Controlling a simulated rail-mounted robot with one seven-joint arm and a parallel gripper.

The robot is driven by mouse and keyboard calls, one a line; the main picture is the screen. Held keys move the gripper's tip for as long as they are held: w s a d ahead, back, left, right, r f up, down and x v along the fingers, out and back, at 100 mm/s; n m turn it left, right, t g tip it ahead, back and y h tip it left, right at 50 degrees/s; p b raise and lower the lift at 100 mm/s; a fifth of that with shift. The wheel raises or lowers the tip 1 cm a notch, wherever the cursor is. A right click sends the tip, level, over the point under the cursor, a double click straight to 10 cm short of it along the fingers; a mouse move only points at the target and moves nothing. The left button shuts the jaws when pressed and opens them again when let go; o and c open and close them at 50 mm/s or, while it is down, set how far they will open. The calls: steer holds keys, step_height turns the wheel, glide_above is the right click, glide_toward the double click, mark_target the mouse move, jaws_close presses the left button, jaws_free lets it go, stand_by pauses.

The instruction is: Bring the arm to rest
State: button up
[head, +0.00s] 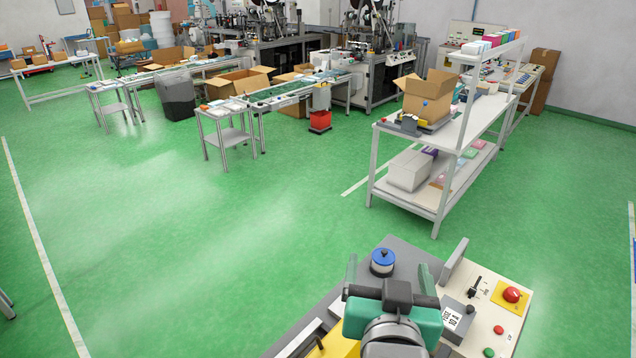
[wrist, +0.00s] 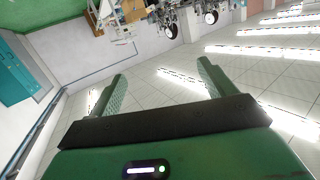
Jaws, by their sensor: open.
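My gripper (head: 388,275) is at the bottom of the head view, with its green fingers spread apart and pointing away from the camera. It stands in front of a console with a grey top and a pale control panel. Nothing is held between the fingers. A blue round knob (head: 382,258) shows between the fingertips in the picture; whether they touch it I cannot tell. In the wrist view the gripper (wrist: 162,72) is also open and empty, with the tiled ceiling and strip lights behind it and the room tilted.
The control panel carries a red mushroom button (head: 512,295) and a black lever (head: 475,287), right of my gripper. A white shelf table (head: 440,150) with an open cardboard box (head: 428,97) stands beyond. The green floor (head: 180,240) to the left is clear.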

steer(key=s+a+r+n+t+y+p, duration=0.1)
steer(key=s+a+r+t, duration=0.3)
steer(key=r, duration=0.5)
steer(key=s+a+r+n+t+y, duration=0.1)
steer(key=s+a+r+t, duration=0.15)
steer(key=s+r, duration=0.45)
steer(key=s+a+r+n+t+y+p, duration=0.1)
steer(key=s+a+r+t, duration=0.3)
steer(key=r, duration=0.6)
step_height(320, 180, up, 12)
steer(key=g+p, duration=0.1)
steer(key=p, duration=1.1)
steer(key=shift+w+a+g+p, duration=0.2)
steer(key=shift+w+g+p, duration=0.05)
steer(key=shift+g+p, duration=0.15)
steer(key=shift+f, duration=0.1)
